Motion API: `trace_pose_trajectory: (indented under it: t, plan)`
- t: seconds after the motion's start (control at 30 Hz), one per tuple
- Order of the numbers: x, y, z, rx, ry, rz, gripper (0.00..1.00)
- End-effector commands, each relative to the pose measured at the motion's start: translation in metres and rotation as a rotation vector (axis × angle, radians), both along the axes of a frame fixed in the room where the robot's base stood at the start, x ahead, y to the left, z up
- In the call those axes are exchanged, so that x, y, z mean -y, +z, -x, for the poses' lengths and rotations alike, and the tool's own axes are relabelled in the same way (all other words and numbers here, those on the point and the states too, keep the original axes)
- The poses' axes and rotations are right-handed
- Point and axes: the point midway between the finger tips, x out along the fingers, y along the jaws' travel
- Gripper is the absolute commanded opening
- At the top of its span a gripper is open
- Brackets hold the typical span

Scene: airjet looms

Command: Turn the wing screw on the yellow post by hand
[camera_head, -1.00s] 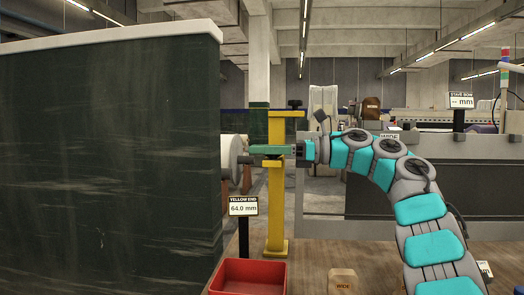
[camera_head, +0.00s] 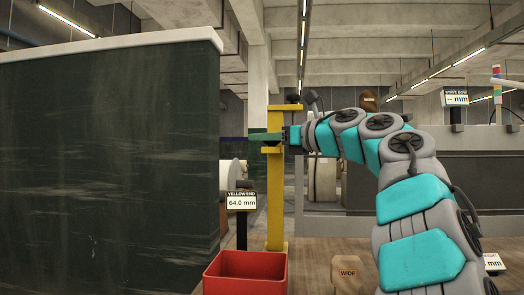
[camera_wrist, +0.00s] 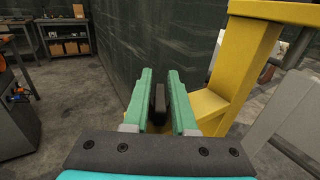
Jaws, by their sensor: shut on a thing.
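The yellow post (camera_head: 275,205) stands upright right of the dark green panel, with a crosspiece and a small dark knob (camera_head: 293,99) at its top. My gripper (camera_head: 265,137) reaches in from the right at the post's upper part, its green fingers crossing the post. In the wrist view my gripper (camera_wrist: 160,78) is shut on a thin dark piece, seemingly the wing screw (camera_wrist: 159,103), standing between the two green fingers. The post (camera_wrist: 240,70) rises just right of them. The screw's join to the post is hidden. A sign (camera_head: 241,201) marked YELLOW END reads 64.0 mm.
The large dark green panel (camera_head: 110,160) fills the left, close to the fingers. A red bin (camera_head: 246,274) stands in front of the post. A block marked WIDE (camera_head: 347,274) sits on the wooden surface. A grey machine side (camera_head: 460,180) lies behind my arm.

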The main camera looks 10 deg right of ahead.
Motion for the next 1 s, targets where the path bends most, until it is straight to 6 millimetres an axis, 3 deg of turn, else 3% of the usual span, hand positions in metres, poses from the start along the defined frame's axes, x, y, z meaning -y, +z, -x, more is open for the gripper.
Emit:
trace_pose_trajectory:
  t: [0.4, 1.0]
  plan:
    - [0.0029, -0.0001, -0.0032, 0.0, -0.202, 0.003, 0.0]
    - [0.0054, 0.0006, -0.004, 0.0, -0.248, 0.0, 0.0]
